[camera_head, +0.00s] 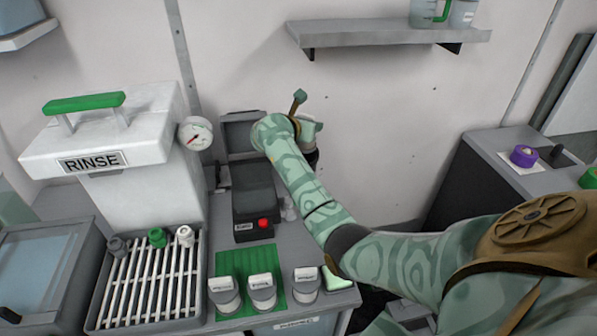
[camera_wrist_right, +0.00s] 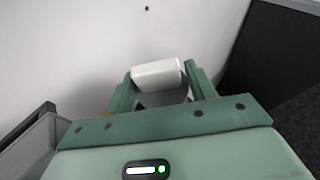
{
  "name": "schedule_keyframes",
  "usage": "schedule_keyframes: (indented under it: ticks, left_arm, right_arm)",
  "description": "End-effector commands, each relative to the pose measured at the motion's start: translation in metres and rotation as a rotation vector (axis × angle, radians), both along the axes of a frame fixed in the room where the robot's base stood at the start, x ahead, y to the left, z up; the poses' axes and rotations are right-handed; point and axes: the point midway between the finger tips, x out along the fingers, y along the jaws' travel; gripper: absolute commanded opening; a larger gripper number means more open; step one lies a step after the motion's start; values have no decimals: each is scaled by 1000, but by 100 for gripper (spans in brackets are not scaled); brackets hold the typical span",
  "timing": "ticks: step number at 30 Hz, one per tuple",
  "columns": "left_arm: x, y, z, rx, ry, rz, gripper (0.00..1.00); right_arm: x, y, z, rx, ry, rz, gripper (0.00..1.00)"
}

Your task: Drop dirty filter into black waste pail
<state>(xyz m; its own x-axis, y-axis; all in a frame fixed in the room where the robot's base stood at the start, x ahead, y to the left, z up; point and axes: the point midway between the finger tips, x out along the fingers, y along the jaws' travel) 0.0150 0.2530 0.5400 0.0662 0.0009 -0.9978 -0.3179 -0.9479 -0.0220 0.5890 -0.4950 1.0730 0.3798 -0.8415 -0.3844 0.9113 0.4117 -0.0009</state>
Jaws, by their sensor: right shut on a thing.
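My right gripper (camera_wrist_right: 160,76) is shut on a white cylinder, the filter (camera_wrist_right: 156,70), which lies crosswise between its two green fingers. The filter is clear of any surface around it in the right wrist view. In the head view my right arm reaches from the right to the back wall, above the counter, and its hand hides the filter. No black waste pail can be made out in either view. My left gripper is not in view.
An open dark housing with a red button (camera_head: 264,223) stands left of my right arm. A wall shelf (camera_head: 390,36) hangs above. A dark-sided cabinet (camera_head: 462,182) stands right.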

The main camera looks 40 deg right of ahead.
Motion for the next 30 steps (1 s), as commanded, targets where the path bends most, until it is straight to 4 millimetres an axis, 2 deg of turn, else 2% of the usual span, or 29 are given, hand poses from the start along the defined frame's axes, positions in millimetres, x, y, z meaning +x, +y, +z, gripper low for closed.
schedule_keyframes:
  ticks: [5, 6, 8, 16, 20, 23, 30]
  left_arm:
    - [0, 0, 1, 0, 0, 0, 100]
    - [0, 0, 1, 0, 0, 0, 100]
    - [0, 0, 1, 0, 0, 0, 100]
    - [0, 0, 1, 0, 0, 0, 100]
    - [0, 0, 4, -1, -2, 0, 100]
    - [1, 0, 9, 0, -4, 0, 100]
    - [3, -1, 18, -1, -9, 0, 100]
  right_arm:
    - [0, 0, 1, -1, -1, 0, 32]
    - [0, 0, 2, -1, -1, 0, 66]
    - [0, 0, 2, -1, -1, 0, 81]
    - [0, 1, 1, 1, -1, 1, 81]
    - [-3, 9, 6, 1, -2, 1, 81]
    - [-11, 25, 14, 3, -4, 2, 81]
    - [-35, 81, 38, 5, -4, 3, 81]
